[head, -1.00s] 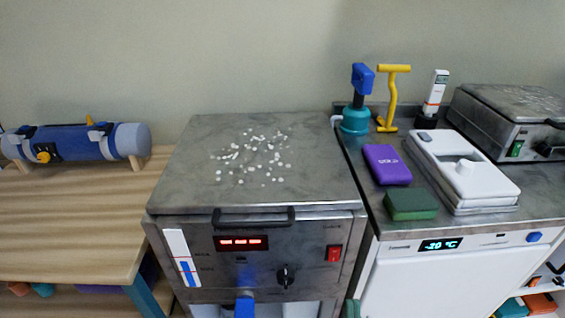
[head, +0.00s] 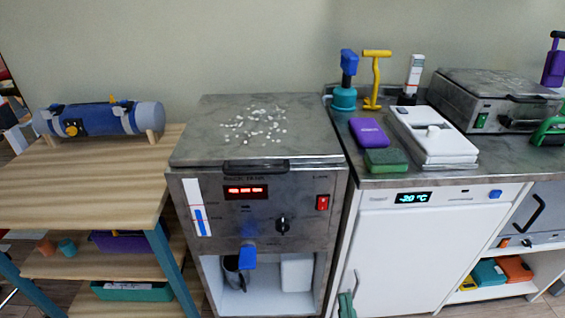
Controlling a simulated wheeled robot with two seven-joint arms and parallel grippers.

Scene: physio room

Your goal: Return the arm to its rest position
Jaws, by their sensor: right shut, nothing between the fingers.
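My left gripper and arm are not in view.
The steel unit (head: 220,146) has white pellets on its lid and a blue tap (head: 247,257) over an open bay. The white freezer (head: 410,250) stands right, below a counter holding a purple box (head: 369,132), green block (head: 386,161) and white device (head: 440,140). A wooden shelf (head: 80,190) stands left.

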